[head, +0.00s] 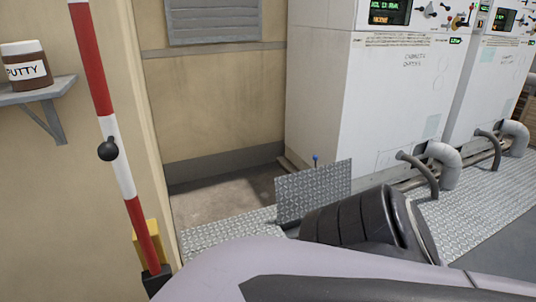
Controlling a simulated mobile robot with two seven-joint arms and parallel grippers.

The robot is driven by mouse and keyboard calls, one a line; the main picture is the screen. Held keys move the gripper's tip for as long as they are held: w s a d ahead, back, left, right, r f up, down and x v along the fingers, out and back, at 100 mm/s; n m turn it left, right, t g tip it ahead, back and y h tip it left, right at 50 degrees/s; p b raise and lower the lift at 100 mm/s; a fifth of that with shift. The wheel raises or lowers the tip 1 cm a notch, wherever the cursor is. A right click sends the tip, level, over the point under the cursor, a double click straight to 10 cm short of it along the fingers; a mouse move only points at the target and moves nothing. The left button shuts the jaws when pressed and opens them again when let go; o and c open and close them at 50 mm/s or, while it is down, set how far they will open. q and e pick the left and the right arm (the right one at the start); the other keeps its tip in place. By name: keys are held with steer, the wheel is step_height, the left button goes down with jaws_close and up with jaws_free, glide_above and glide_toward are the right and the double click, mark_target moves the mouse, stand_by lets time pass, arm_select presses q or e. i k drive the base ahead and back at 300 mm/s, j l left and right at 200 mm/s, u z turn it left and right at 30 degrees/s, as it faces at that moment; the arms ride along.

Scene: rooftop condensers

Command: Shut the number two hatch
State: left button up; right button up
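A diamond-plate metal panel (313,191) stands raised and slightly tilted near the middle of the head view, beside the white cabinet. It looks like an open hatch lid, but no number shows on it. A small blue-tipped stick (315,160) rises at its top edge. The opening it would cover is hidden. A large pale mauve and black ribbed part of my own body fills the bottom and covers the floor in front of the panel. Neither of my grippers shows.
White condenser cabinets (405,110) with grey pipes (445,165) stand at the right. A red and white striped pole (113,125) with a black ball stands at the left, near a shelf (40,91) holding a putty jar (26,66). Bare floor (220,202) lies behind.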

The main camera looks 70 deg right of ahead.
mark_target(297, 193)
steer(key=z, duration=2.55)
steer(key=i+l+u, duration=0.1)
steer(key=u, duration=0.4)
steer(key=l+u, duration=0.15)
steer(key=u, duration=0.35)
steer(key=i+l+u, duration=0.1)
steer(key=l+u, duration=0.15)
steer(key=l, duration=0.15)
steer(key=i+l+u, duration=0.1)
steer(key=l+u, duration=0.15)
steer(key=l, duration=0.15)
steer(key=l+u, duration=0.3)
steer(key=l, duration=1.25)
steer(key=i+l+u, duration=0.1)
steer(key=l, duration=0.75)
